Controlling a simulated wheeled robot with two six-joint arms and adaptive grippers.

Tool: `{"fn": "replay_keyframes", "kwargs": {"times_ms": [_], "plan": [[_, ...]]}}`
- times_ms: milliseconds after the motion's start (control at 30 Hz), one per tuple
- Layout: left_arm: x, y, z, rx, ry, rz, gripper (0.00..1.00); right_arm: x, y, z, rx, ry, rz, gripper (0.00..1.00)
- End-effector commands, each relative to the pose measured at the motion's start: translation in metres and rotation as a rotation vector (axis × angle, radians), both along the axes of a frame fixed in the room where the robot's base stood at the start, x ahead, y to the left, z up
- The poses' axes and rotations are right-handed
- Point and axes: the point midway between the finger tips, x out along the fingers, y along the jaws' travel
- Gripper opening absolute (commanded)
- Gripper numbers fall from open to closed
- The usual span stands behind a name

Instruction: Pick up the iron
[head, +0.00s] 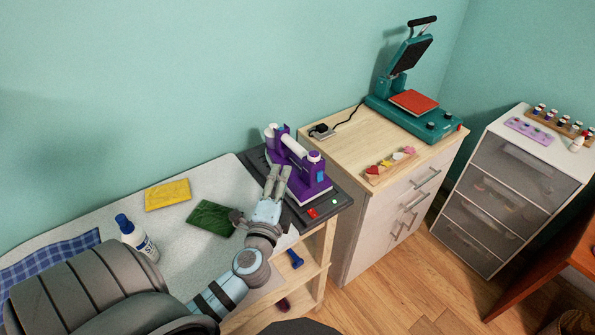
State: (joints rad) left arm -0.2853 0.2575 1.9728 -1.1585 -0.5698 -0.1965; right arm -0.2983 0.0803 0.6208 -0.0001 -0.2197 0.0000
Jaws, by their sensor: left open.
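The iron (312,181) is purple with a white handle and a blue part. It stands on a dark base (338,197) at the right end of the ironing table. My left gripper (279,170) is open, its two fingers pointing up the picture at the iron's left side. The fingers overlap the iron's edge in the picture; I cannot tell whether they touch it. Nothing shows between the fingers. My right gripper is not in view.
A yellow cloth (168,194), a green cloth (211,218) and a spray bottle (138,238) lie or stand on the pale table top (180,232). A wooden cabinet (365,215) with a teal heat press (415,115) stands to the right. A drawer unit (510,190) is farther right.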

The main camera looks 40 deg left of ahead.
Motion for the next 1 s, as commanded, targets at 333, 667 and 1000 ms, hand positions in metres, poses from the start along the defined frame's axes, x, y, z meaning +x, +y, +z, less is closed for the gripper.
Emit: {"fn": "replay_keyframes", "kwargs": {"times_ms": [333,667,1000], "plan": [[0.068,0.034,0.004,-0.001,-0.003,0.001,0.46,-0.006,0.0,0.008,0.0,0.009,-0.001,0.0],[0.108,0.059,0.013,-0.001,-0.003,0.002,0.46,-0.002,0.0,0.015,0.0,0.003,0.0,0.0],[0.124,0.067,0.01,-0.003,-0.001,0.001,0.44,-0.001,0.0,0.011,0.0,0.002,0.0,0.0]]}}
